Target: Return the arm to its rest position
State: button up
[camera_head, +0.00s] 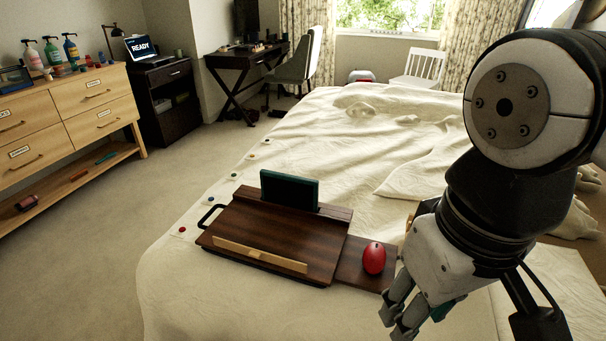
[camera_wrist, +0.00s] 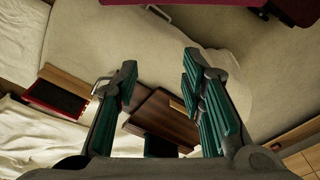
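My gripper (camera_head: 394,326) hangs at the lower right of the head view, pointing down over the near part of the bed. My arm bends above it along the right edge. In the wrist view, the two teal-padded fingers of my gripper (camera_wrist: 160,62) are spread apart with nothing between their tips. The gripper is just right of a red mouse-like object (camera_head: 374,258) in the head view, apart from it as far as I can tell.
A brown lap desk (camera_head: 275,228) with a dark tablet (camera_head: 289,190) lies on the bed (camera_head: 330,135). It also shows in the wrist view (camera_wrist: 165,118). A wooden dresser (camera_head: 88,98) stands left. The carpet (camera_head: 110,235) between dresser and bed is clear.

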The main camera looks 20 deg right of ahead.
dwell(0.4)
notch_tip(320, 180, up, 17)
jog(key=t+p, duration=0.3)
jog(key=p, duration=1.2)
jog(key=shift+r+p, duration=0.2)
jog(key=shift+p, duration=0.15)
